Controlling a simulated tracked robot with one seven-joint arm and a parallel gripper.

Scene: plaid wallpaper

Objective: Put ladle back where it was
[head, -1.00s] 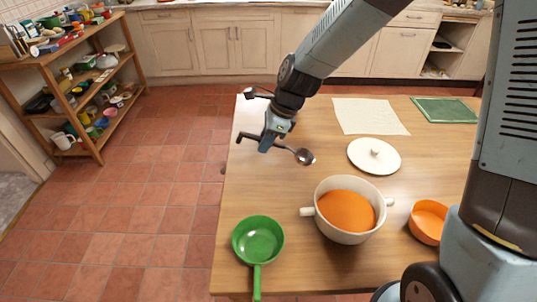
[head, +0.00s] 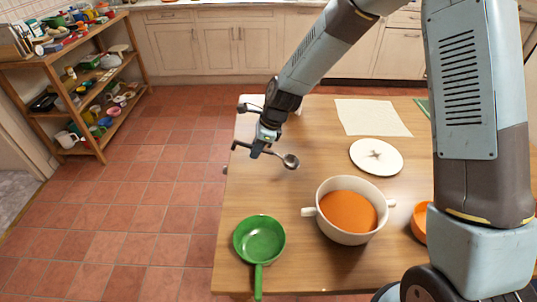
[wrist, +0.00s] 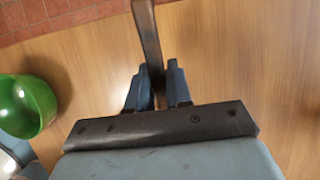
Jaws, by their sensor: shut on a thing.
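The ladle has a round metal bowl (head: 291,161) and a handle. My gripper (head: 259,150) is shut on the ladle's handle above the far left part of the table, with the bowl out to the right. In the wrist view the dark handle (wrist: 148,40) runs up from between my fingers (wrist: 158,90), and the ladle's bowl is out of sight there. In the head view the ladle looks held above the tabletop, but I cannot tell its height.
On the wooden table (head: 300,262) are a white pot (head: 335,225) with orange contents, a white lid (head: 376,157), a green pan (head: 259,240), a pale cloth (head: 372,117) and a partly hidden orange bowl (head: 419,222). A shelf (head: 100,85) stands left. Tabletop left of the lid is clear.

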